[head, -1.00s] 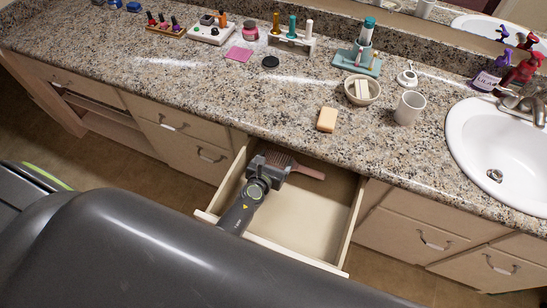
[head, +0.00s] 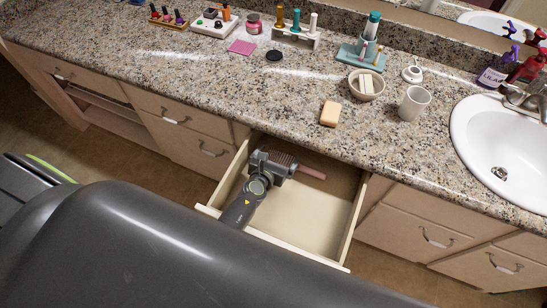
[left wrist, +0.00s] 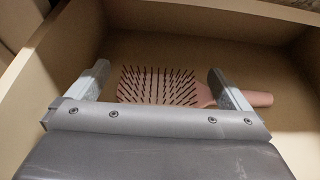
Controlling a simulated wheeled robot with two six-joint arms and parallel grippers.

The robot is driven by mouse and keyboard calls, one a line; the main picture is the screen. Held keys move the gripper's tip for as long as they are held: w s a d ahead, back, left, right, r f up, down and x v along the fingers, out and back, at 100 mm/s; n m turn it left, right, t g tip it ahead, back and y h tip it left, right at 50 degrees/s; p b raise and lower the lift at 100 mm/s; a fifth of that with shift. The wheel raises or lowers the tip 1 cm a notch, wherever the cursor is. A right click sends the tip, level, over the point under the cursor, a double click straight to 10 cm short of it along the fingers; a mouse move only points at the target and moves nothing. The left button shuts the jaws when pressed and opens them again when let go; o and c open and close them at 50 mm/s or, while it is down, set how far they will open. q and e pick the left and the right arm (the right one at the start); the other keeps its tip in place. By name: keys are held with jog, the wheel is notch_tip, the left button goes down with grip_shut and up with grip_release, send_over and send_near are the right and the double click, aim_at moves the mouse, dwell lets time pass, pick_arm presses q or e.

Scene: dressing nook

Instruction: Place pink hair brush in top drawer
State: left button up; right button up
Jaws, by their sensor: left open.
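The pink hair brush (head: 311,172) lies inside the open top drawer (head: 327,238), bristles up, with its handle toward the right. In the left wrist view the brush (left wrist: 160,84) rests on the drawer floor, its head between the two fingers and its handle (left wrist: 248,98) extending past the right finger. My left gripper (head: 274,165) is in the drawer over the brush head, and it also shows in the left wrist view (left wrist: 160,88) with its fingers spread apart. The gripper partly hides the brush in the head view. My right gripper is not in view.
The granite counter (head: 225,77) above the drawer holds a soap bar (head: 330,113), a bowl (head: 366,85), a white cup (head: 414,103) and several bottles. A sink (head: 497,140) is at the right. The drawer's front and right part is empty.

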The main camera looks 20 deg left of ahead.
pick_arm(q)
jog(key=shift+s+r+p, duration=0.1)
jog(key=shift+s+p, duration=0.05)
jog(key=shift+p, duration=0.15)
jog(key=shift+r+p, duration=0.4)
jog(key=p+v, duration=0.1)
jog(key=v, duration=0.9)
jog(key=shift+s+r, duration=0.4)
jog(key=shift+s, duration=0.35)
jog(key=shift+r, duration=0.1)
